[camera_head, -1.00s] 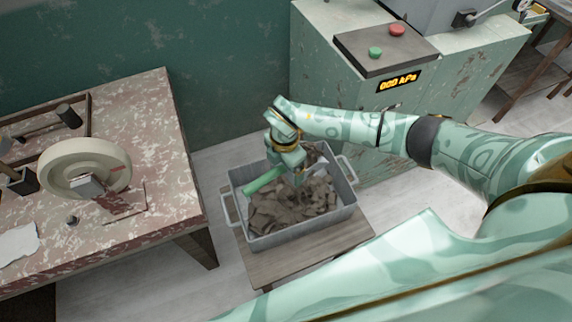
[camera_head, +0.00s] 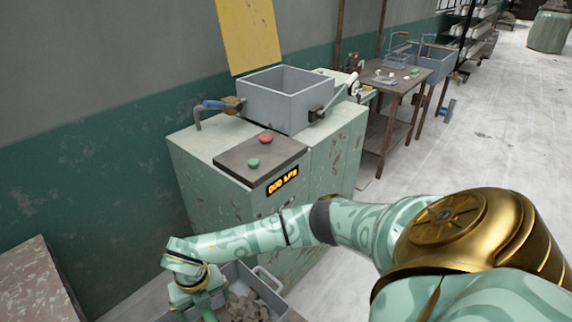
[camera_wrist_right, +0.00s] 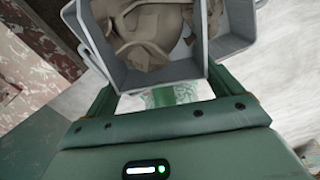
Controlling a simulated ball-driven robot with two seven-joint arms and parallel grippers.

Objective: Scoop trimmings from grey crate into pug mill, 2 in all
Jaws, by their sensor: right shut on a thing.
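The pug mill (camera_head: 195,165) is a worn pale green cabinet with an open, empty-looking grey hopper (camera_head: 285,100) on top. The grey crate (camera_head: 236,272) of brown clay trimmings (camera_head: 247,305) is at the bottom edge, partly cut off and partly behind my right gripper (camera_head: 203,300). That gripper is shut on a green handle (camera_head: 207,314), which also shows between the fingers in the right wrist view (camera_wrist_right: 170,95). Beyond it there are grey walls with brown trimmings (camera_wrist_right: 150,35); I cannot tell how much of this is scoop and how much crate. My left gripper is out of view.
A panel (camera_head: 262,158) with a red and a green button sits before the hopper, above a lit display (camera_head: 283,181). A blue-handled lever (camera_head: 218,104) stands left of the hopper. A worn table (camera_head: 38,290) is at lower left. A workbench (camera_head: 400,78) stands behind right.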

